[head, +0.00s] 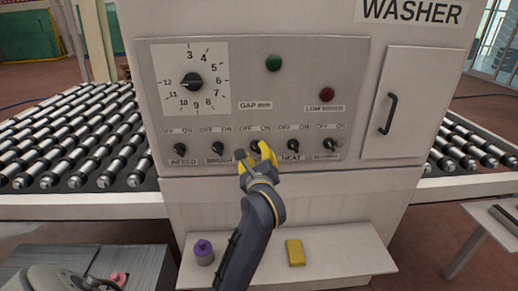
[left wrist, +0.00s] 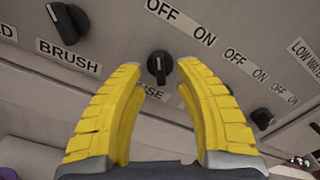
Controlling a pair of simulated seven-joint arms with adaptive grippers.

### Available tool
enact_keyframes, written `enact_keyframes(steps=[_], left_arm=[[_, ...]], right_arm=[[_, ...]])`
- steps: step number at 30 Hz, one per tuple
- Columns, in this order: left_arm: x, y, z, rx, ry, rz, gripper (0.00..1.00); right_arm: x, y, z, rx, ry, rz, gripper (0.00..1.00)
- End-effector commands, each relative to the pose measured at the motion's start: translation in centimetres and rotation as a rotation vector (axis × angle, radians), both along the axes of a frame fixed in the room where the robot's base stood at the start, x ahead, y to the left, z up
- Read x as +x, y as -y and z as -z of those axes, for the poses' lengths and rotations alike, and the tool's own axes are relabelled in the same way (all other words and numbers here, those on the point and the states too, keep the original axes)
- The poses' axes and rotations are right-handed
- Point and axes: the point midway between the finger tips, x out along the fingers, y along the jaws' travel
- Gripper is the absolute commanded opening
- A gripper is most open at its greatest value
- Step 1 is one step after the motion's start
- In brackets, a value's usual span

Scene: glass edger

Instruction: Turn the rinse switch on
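The rinse switch (head: 256,146) is a black rotary knob in the middle of the washer panel's lower row, under OFF and ON marks. In the left wrist view the knob (left wrist: 160,67) shows between and beyond the fingertips, with a pale line running nearly up and down on it. I cannot tell for sure which mark it points to. Its label is partly hidden by a finger; "SE" can be read. My left gripper (head: 254,153) is at the panel in front of the knob. Its yellow fingers (left wrist: 139,68) are spread, with nothing between them.
The brush knob (head: 218,147) is close on the left and the heat knob (head: 293,146) on the right. A gap dial (head: 192,82) and green (head: 273,63) and red (head: 327,94) buttons are above. A purple bottle (head: 204,252) and yellow block (head: 295,252) stand on the shelf below.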

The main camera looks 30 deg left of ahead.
Motion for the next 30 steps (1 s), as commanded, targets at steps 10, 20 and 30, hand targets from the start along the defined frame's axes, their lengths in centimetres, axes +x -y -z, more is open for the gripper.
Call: enact_keyframes(steps=[10,20,30], left_arm=[[2.2,-2.4,0.0,0.0,0.0,-0.011,0.33],[2.5,-2.8,0.0,-0.001,0.001,-0.012,0.33],[2.5,-2.8,0.0,-0.001,0.0,-0.012,0.08]], right_arm=[[0.0,0.0,0.0,0.0,0.0,0.0,0.36],[-0.1,-0.1,0.0,0.001,0.0,0.0,0.36],[-0.1,-0.4,0.0,0.005,-0.002,0.0,0.36]])
